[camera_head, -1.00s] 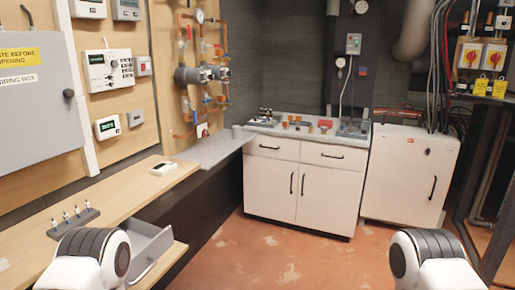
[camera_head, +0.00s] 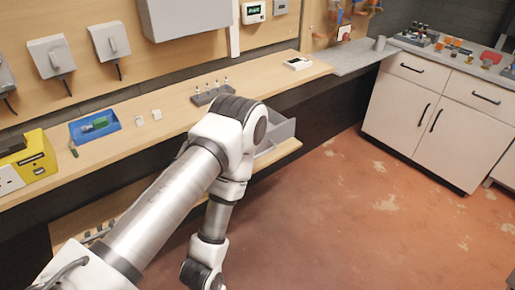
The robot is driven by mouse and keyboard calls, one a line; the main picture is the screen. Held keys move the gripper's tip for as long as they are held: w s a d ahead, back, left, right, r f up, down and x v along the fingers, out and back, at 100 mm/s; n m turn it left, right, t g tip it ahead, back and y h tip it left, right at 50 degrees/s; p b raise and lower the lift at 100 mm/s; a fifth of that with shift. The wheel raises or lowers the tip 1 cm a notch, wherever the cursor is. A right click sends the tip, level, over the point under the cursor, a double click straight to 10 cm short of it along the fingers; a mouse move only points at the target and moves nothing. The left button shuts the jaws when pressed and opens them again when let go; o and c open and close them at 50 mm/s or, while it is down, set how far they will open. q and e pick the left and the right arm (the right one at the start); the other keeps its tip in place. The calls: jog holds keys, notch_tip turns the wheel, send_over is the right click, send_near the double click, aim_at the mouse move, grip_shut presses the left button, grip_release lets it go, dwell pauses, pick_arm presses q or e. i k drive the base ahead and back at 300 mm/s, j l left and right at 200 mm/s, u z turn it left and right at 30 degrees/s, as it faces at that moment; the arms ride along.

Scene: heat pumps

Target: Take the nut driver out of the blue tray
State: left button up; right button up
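The blue tray (camera_head: 111,136) sits on the wooden bench at the left, near the wall. A green-handled tool (camera_head: 97,124) lies in it; it looks like the nut driver, but it is too small to tell for sure. A second small dark green tool (camera_head: 73,149) is at the tray's left front corner. My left arm reaches in from the lower left, bends at the elbow right of the tray, and hangs down in front of the bench. Its gripper is not visible. My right gripper is out of view.
A yellow box (camera_head: 38,165) stands left of the tray. Two small white blocks (camera_head: 140,120) lie right of it. A rack with several pegs (camera_head: 213,93) stands behind my elbow. The floor at right is clear.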

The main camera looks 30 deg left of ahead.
aim_at(101, 121)
jog(key=u, duration=2.05)
